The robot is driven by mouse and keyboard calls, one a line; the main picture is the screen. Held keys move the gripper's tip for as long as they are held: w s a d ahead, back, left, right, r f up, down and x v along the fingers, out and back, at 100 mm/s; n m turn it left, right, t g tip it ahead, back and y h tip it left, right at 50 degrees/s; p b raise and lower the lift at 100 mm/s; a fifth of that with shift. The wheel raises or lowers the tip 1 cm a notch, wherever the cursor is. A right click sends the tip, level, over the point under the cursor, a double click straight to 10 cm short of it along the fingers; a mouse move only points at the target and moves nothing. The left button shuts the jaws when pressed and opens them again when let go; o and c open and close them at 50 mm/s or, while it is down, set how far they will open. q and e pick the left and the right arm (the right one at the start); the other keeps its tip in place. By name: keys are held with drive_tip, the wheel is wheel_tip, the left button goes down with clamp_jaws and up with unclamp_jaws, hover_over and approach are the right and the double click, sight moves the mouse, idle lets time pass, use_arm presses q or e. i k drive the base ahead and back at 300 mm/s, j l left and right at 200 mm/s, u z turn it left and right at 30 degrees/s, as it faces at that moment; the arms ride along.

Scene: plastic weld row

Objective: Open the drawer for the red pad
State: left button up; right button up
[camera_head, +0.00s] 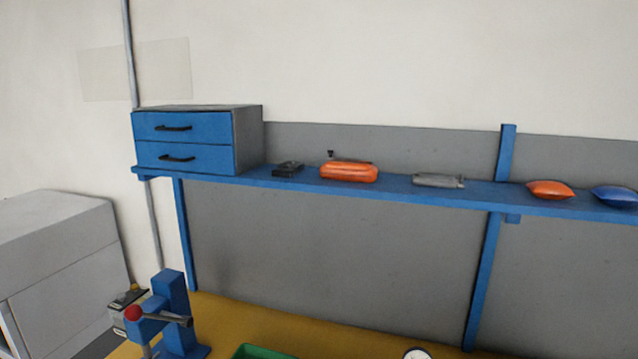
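A small grey cabinet (249,140) with two blue drawers stands at the left end of a blue shelf. The upper drawer (205,127) and the lower drawer (205,158) both look closed, and each has a black bar handle. I cannot tell from here which drawer holds a red pad, and no pad is clearly identifiable as red. An orange-red pillow-shaped pad (550,190) lies on the shelf at the right, next to a blue one (614,196). Neither of my grippers shows in the head view.
The blue shelf (400,193) also carries a black item (288,169), an orange case (348,172) and a grey item (438,181). Below, a yellow bench (235,316) holds a blue press (170,310) with a red knob and a green tray (262,352). A grey cabinet stands left.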

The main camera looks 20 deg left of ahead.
sight(218, 158)
drive_tip(key=u, duration=1.25)
